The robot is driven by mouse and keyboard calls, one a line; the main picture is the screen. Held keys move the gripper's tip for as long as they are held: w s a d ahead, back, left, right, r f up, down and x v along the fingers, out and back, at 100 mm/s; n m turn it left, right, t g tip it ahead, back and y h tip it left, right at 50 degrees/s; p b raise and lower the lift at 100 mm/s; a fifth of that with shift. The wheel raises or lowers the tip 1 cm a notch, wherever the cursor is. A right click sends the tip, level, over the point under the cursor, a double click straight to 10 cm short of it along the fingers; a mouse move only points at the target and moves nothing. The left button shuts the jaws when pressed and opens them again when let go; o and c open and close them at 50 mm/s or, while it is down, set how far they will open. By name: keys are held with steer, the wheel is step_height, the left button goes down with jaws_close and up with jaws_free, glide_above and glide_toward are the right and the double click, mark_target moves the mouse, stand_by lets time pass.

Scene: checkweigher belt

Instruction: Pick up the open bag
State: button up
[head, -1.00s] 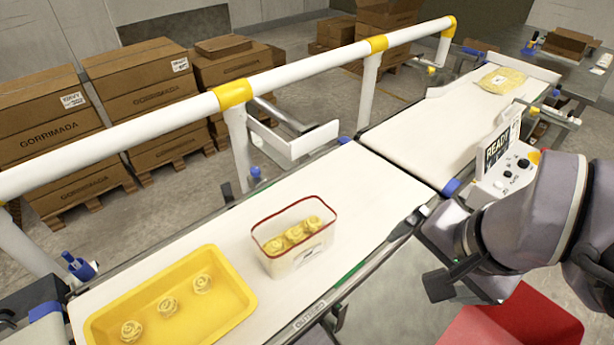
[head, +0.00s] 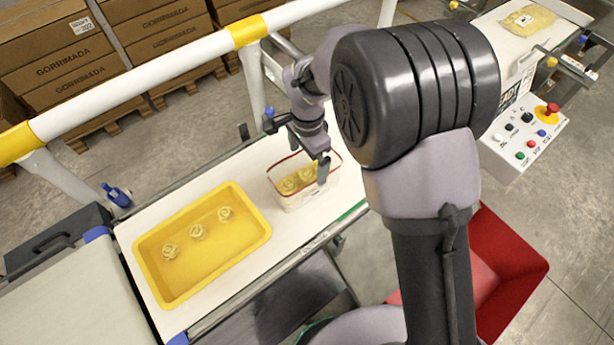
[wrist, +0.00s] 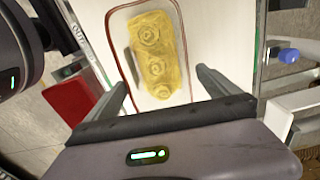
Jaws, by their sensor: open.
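The open bag (head: 298,199) stands upright on the white belt, with a red rim, pale walls and yellow pasta nests inside. In the wrist view the open bag (wrist: 123,25) is seen from above, with several nests in a row. My gripper (head: 323,165) is over the bag's right part, pointing down. In the wrist view my gripper (wrist: 160,79) is open, with one finger on each side of the bag's near end. Nothing is between the fingers that I can see gripped. How far the fingertips reach down beside the walls is unclear.
A yellow tray (head: 183,282) with three nests lies left of the bag on the belt (head: 238,173). A white-and-yellow guard rail (head: 180,52) runs behind. A control box (head: 520,150) and a red bin (head: 518,265) are at right. A flat yellow bag (head: 530,20) lies at the far belt.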

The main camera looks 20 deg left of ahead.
mark_target(305, 179)
step_height(305, 179, down, 3)
steer(key=shift+r, duration=0.1)
steer(key=f+b, duration=0.1)
steer(key=f, duration=0.1)
steer(key=s+f+b, duration=0.1)
steer(key=f, duration=0.2)
steer(key=shift+a+f, duration=0.1)
steer(key=shift+f, duration=0.1)
steer(key=shift+r, duration=0.1)
steer(key=shift+c, duration=0.9)
steer(key=c, duration=1.2)
